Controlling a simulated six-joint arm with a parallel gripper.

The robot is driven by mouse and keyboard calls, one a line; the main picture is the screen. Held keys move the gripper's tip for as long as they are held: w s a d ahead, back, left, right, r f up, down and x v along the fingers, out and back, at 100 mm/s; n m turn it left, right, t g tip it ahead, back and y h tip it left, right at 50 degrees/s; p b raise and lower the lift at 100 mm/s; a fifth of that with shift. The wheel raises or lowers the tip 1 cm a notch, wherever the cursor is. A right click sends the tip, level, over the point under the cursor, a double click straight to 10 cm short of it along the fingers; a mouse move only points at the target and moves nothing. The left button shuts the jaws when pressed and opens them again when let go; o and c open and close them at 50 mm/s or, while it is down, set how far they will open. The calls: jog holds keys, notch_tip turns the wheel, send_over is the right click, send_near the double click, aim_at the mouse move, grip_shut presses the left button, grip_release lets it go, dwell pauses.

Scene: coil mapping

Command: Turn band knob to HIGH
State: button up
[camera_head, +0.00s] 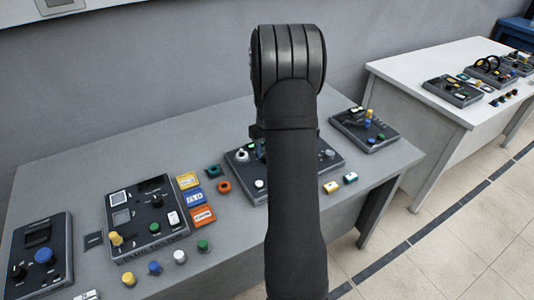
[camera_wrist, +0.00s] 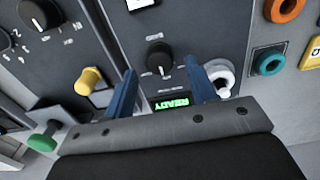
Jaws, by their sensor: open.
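A round black knob (camera_wrist: 160,54) sits on a dark panel in the wrist view, with pale scale marks around its lower side. Its lettering is too small to read, so I cannot confirm it is the band knob. My gripper (camera_wrist: 159,66) is open, its two blue fingers to the left and right of this knob with clear gaps. The fingertips lie near the knob's level in the picture; their height above the panel is unclear. A lit green READY display (camera_wrist: 172,103) shows between the fingers.
A yellow knob (camera_wrist: 90,81) is left of the left finger. Another black knob (camera_wrist: 40,13) is at upper left. Orange (camera_wrist: 285,8) and teal (camera_wrist: 268,60) rings lie to the right.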

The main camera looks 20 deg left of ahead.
jog(key=shift+f, duration=1.15)
jog(key=c, duration=1)
jog(key=m, duration=0.4)
jog(key=shift+m, duration=0.3)
jog(key=m, duration=0.4)
jog(key=shift+m, duration=0.3)
